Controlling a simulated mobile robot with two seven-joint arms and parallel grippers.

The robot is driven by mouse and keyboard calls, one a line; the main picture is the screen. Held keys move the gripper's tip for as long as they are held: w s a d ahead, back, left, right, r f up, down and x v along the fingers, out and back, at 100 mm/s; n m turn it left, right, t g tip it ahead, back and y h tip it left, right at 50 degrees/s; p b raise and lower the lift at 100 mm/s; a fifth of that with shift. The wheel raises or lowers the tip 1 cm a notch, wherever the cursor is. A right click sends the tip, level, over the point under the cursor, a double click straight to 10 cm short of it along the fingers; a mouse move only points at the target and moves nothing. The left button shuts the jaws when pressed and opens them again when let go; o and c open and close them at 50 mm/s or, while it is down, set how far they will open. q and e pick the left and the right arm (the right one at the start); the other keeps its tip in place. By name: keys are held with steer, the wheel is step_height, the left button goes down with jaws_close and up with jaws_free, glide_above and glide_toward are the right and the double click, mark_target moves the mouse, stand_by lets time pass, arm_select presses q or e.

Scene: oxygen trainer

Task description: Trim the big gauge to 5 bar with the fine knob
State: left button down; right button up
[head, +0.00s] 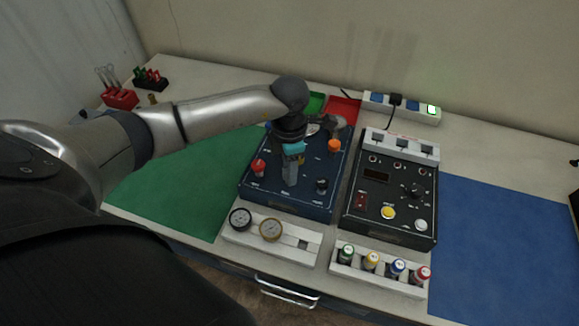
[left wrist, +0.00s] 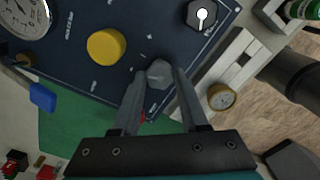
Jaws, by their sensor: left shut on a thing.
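The blue trainer panel (head: 274,193) stands on the table in the head view. The big gauge (left wrist: 20,14) is cut off at the upper left corner of the left wrist view; its reading is too small to tell. My left gripper (left wrist: 159,75) points down at the panel and is shut on a small grey knob (left wrist: 159,72), apparently the fine knob. In the head view my left gripper (head: 290,178) hides this knob. An orange knob (head: 334,146), a red knob (head: 258,166) and a black knob (head: 321,185) sit around it. My right gripper is not in view.
A black power unit (head: 392,190) stands right of the panel. In front are a holder with two small gauges (head: 270,229) and a rack of several coloured cylinders (head: 371,262). A green mat (head: 175,190) and a blue mat (head: 490,240) are clear.

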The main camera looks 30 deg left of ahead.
arm_select(q)
steer(key=n, duration=0.4)
steer(key=shift+n, duration=0.3)
stand_by(0.3)
steer(key=shift+c, duration=2.2)
jaws_free()
step_height(320, 180, up, 15)
steer(key=shift+r, duration=0.15)
